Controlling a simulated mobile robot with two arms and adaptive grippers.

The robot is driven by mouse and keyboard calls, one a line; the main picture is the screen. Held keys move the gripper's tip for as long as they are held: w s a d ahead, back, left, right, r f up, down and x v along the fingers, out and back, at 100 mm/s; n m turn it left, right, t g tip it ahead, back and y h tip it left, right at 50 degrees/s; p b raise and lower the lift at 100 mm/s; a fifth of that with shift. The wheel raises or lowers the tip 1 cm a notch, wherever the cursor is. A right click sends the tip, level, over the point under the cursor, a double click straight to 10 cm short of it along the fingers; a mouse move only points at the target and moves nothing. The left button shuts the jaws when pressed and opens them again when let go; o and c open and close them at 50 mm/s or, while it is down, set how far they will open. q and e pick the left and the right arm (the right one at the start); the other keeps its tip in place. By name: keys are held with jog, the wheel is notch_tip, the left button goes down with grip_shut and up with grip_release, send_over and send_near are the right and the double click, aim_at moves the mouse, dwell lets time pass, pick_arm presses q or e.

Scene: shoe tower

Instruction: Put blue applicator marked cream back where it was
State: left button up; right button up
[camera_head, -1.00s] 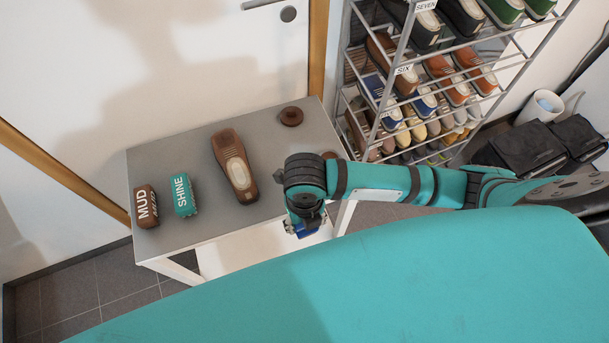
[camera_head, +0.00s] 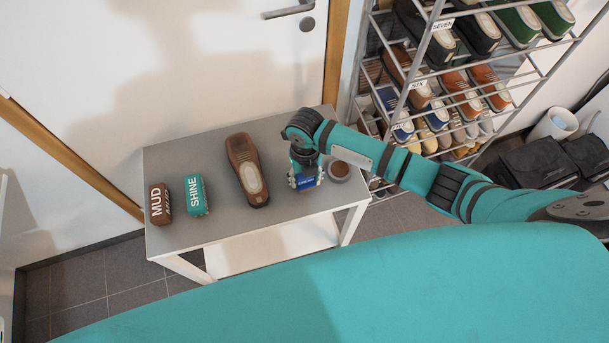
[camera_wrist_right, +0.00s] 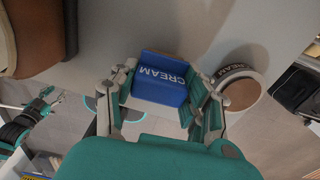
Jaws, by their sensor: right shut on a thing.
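The blue applicator marked CREAM (camera_wrist_right: 163,79) is between the fingers of my right gripper (camera_wrist_right: 165,100), which is shut on it. In the head view the applicator (camera_head: 307,181) shows below my right gripper (camera_head: 305,172), over the right part of the grey table (camera_head: 225,232). Whether it touches the tabletop is hard to tell. A round jar marked CREAM (camera_wrist_right: 240,90) is just right of the gripper; it also shows in the head view (camera_head: 339,171). My left gripper (camera_wrist_right: 42,103) seems to show at the left of the wrist view, its fingers unclear.
A brown shoe (camera_head: 247,170) lies left of the gripper. Further left are the teal SHINE applicator (camera_head: 195,195) and the brown MUD applicator (camera_head: 160,204). A shoe rack (camera_head: 425,75) stands behind right. Bare tabletop lies in front of the shoe.

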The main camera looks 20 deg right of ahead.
jog(key=shift+f, duration=0.3)
jog(key=shift+f, duration=0.15)
jog(key=o, duration=1.1)
notch_tip(320, 180, up, 12)
jog(key=shift+d+r+b, duration=0.1)
jog(key=shift+r+b, duration=0.1)
jog(key=shift+b, duration=0.1)
